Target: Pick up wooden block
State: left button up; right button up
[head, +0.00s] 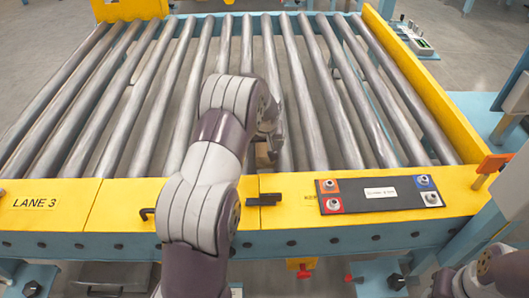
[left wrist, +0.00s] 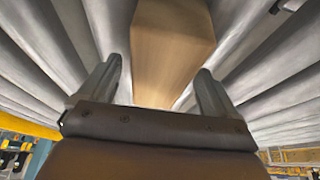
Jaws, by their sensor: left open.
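The wooden block (left wrist: 172,45) is a plain brown box shape in the left wrist view, between and beyond my two fingers. In the head view only a small part of the wooden block (head: 263,155) shows, behind my left arm at the near end of the rollers. My left gripper (left wrist: 160,72) is open, with a finger on each side of the block and gaps visible beside it. In the head view my left gripper (head: 272,132) is partly hidden by its own wrist. I cannot tell whether a finger touches the block.
The roller conveyor (head: 140,95) fills the middle, with bare metal rollers around the block. A yellow front rail (head: 110,205) marked LANE 3 carries a dark panel (head: 380,194) with coloured corner fittings. An orange-topped post (head: 494,163) stands at right. Part of my right arm shows bottom right.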

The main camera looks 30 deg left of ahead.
pick_arm(q)
jog(key=c, duration=1.2)
jog(key=shift+r, duration=0.1)
